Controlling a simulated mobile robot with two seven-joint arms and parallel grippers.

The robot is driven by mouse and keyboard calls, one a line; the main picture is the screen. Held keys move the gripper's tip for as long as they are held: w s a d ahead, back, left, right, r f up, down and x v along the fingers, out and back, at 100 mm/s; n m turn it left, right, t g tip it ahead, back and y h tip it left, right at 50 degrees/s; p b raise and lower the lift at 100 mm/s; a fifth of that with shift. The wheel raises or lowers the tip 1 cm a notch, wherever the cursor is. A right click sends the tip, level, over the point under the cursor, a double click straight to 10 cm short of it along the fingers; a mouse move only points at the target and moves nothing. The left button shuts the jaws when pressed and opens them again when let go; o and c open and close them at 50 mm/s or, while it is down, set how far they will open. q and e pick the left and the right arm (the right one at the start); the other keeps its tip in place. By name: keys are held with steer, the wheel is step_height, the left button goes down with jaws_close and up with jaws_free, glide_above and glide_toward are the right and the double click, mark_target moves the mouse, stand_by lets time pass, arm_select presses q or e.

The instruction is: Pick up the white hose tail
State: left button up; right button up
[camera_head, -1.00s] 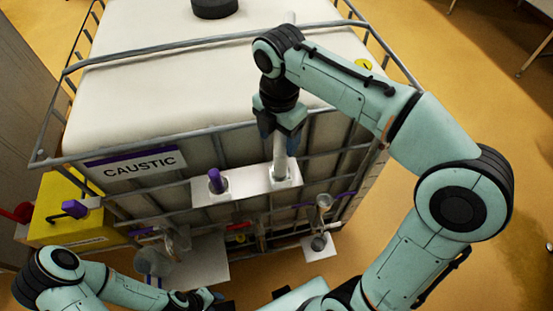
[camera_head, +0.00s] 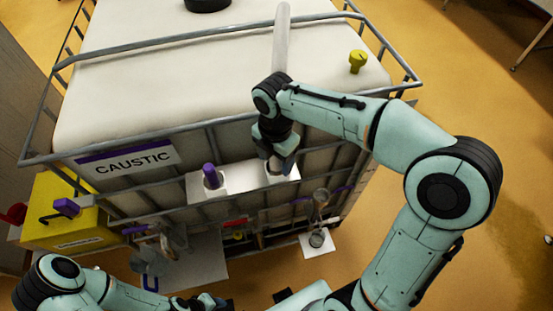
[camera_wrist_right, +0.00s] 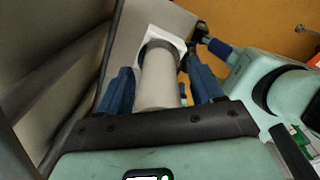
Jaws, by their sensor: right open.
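The white hose tail (camera_head: 281,42) is a long pale tube. In the head view its upper part rises behind my right wrist, and the arm hides its middle. In the right wrist view the tube (camera_wrist_right: 158,82) runs between the two blue fingers into a round opening in a white holder. My right gripper (camera_head: 278,163) is open, with one finger on each side of the tube, low over the right end of the white holder (camera_head: 240,178). Whether the fingers touch the tube is unclear. My left gripper (camera_head: 203,302) is at the bottom edge, its jaws unclear.
The caged white tank (camera_head: 150,85) marked CAUSTIC stands behind the holder, with metal bars close to my right gripper. A purple-topped tube (camera_head: 211,176) stands in the holder's left part. A yellow box (camera_head: 65,225) is at left. A yellow cap (camera_head: 357,61) sits on the tank.

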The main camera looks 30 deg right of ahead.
jaws_close()
steer(key=shift+r, duration=0.1)
